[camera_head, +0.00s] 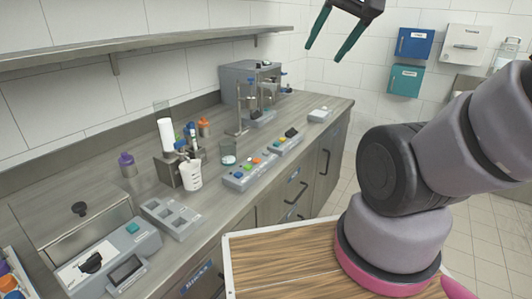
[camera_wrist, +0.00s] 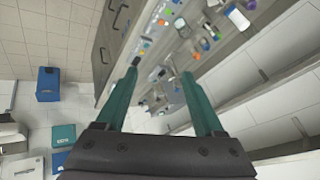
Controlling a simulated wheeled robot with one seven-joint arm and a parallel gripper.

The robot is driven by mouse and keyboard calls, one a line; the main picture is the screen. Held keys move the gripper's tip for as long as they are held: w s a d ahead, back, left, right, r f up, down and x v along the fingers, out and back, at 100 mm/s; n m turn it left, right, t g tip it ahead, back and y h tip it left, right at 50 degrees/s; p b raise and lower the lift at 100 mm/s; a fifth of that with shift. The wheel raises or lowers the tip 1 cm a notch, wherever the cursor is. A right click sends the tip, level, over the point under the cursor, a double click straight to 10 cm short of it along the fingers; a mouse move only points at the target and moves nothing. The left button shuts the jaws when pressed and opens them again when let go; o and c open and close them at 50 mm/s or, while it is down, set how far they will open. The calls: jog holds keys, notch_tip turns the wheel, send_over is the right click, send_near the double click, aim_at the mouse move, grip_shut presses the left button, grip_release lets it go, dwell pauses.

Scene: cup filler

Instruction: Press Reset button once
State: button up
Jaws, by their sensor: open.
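A grey control box (camera_head: 249,173) with a row of coloured buttons sits near the front edge of the counter. Its buttons include blue, green, orange and yellow ones; their labels are too small to read, so I cannot tell which is Reset. A second grey box (camera_head: 285,142) with a black knob and small coloured buttons stands just behind it to the right. My gripper (camera_head: 334,47) is open and empty, high above the counter's far end and well apart from both boxes. In the wrist view its two green fingers (camera_wrist: 165,98) are spread, with the counter far beyond them.
A filler machine (camera_head: 250,87) stands at the counter's back. A white measuring cup (camera_head: 191,175), a glass beaker (camera_head: 228,154) and a bottle rack stand left of the boxes. A shelf (camera_head: 150,46) runs above. A wooden-topped surface (camera_head: 285,262) lies in front.

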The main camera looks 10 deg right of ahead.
grip_shut()
dwell(1.4)
